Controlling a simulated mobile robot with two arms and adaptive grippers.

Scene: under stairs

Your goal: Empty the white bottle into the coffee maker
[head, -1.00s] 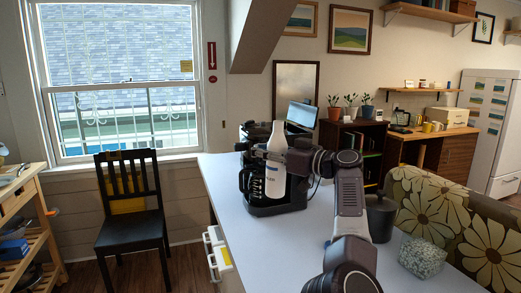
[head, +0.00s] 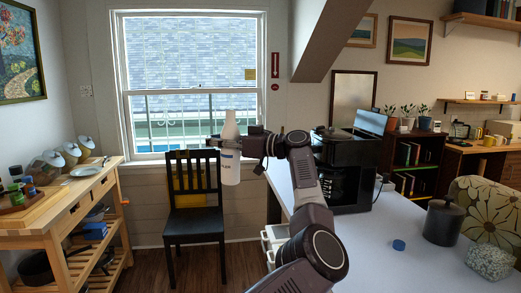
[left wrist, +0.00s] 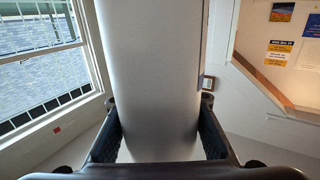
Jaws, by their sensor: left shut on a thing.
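The white bottle (head: 230,165) is upright in the head view, left of the coffee maker and in front of the window and black chair. My left gripper (head: 231,145) is shut around its middle, and the arm reaches up from the bottom of the picture. In the left wrist view the bottle (left wrist: 152,75) stands large between the two fingers (left wrist: 158,135). Whether its top is open cannot be told. The black coffee maker (head: 346,170) stands on the white table, right of my left gripper and apart from the bottle. My right gripper is not in view.
The white table (head: 430,272) holds a small blue cap (head: 398,245), a dark lidded pot (head: 442,222) and a speckled box (head: 490,262). A black chair (head: 195,220) stands below the window. A wooden shelf unit (head: 75,200) is at the left.

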